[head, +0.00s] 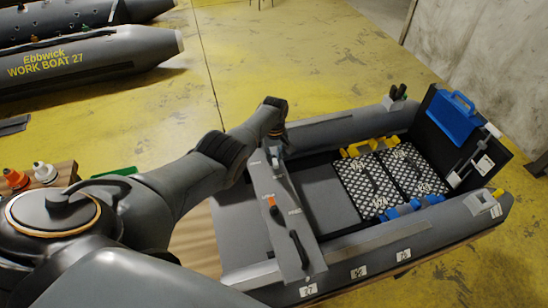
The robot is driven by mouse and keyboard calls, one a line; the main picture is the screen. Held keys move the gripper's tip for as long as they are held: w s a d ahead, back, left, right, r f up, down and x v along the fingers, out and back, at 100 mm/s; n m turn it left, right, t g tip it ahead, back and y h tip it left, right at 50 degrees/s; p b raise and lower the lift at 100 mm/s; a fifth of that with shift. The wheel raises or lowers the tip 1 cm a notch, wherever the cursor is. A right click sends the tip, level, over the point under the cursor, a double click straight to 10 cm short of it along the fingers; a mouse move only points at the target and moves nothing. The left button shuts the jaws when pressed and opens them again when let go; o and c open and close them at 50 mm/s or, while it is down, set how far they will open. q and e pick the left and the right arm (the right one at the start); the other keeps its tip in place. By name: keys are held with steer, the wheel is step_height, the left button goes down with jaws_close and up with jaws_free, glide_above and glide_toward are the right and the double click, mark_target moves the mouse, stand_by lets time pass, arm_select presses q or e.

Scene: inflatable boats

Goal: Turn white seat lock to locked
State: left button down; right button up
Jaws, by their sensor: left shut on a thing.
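The grey seat board (284,222) lies across the inflatable boat (375,242). The white seat lock (275,154) is at the board's far end, mostly hidden by my gripper. My left arm reaches over from the left and bends down there. My left gripper (278,147) is shut on the white seat lock; its fingers are small and partly hidden by the wrist. I cannot tell which way the lock points. An orange lock (271,202) sits mid-board, with small unreadable labels beside it. A black handle (299,250) is nearer the front. My right gripper is not in view.
Black-and-white patterned panels (387,178) lie in the boat between yellow (371,147) and blue (408,208) fittings. A blue case (454,117) is on the transom. A wooden table (62,180) at left holds orange (15,178) and white (44,172) valve-like pieces.

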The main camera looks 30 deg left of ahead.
mark_target(275, 159)
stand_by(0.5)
arm_select(q)
steer(key=c, duration=1.3)
jaws_free()
steer(key=shift+r, duration=0.15)
step_height(275, 159, up, 12)
steer(key=shift+f, duration=0.15)
